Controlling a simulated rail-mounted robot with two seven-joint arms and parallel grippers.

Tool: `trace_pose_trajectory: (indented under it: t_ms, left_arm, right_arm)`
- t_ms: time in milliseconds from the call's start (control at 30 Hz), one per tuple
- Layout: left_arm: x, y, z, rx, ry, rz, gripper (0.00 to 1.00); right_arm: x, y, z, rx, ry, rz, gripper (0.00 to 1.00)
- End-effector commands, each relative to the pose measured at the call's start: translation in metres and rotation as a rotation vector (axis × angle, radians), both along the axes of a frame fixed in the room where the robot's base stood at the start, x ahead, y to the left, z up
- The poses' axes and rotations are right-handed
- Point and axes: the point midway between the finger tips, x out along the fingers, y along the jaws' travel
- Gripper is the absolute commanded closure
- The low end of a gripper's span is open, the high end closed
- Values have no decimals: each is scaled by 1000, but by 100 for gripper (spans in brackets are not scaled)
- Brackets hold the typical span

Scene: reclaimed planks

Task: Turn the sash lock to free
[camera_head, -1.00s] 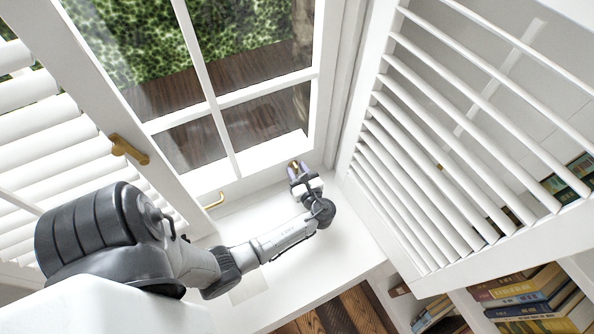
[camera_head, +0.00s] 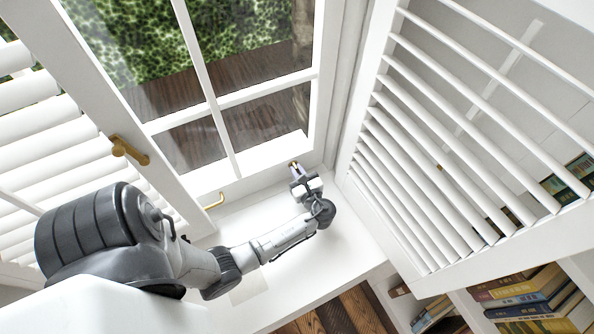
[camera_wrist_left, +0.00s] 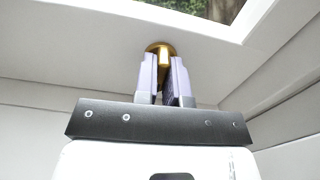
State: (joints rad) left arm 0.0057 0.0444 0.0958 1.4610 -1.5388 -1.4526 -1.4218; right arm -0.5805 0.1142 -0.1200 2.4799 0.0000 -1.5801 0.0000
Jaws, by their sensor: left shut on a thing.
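The sash lock is a small brass piece low on the white window sash, near its right end; in the wrist view its brass top (camera_wrist_left: 163,50) shows between and beyond my fingertips. In the head view only a small brass bit of the lock (camera_head: 293,163) shows at the fingertips. My left gripper (camera_head: 296,170) reaches across the sill to it. Its two pale purple fingers (camera_wrist_left: 164,78) stand on either side of the brass and are shut on it. The fingers hide part of the lock. My right gripper is not in view.
A brass hook-shaped pull (camera_head: 215,201) sits on the sash's lower rail. A brass handle (camera_head: 130,151) is on the left frame. Louvred shutters (camera_head: 440,150) stand close on the right, with books (camera_head: 530,295) below. The white sill (camera_head: 345,235) is clear around my arm.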

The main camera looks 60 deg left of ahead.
Motion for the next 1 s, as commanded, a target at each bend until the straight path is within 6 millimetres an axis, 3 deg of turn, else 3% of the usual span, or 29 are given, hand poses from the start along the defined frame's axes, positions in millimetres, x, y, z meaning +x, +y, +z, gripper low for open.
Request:
trace_pose_trajectory:
  t_ms: [467, 1000]
  left_arm:
    - [1, 0, -1, -8, -390, 0, 100]
    - [1, 0, -2, -17, -905, 0, 100]
  right_arm:
    - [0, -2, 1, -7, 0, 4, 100]
    - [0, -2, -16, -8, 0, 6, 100]
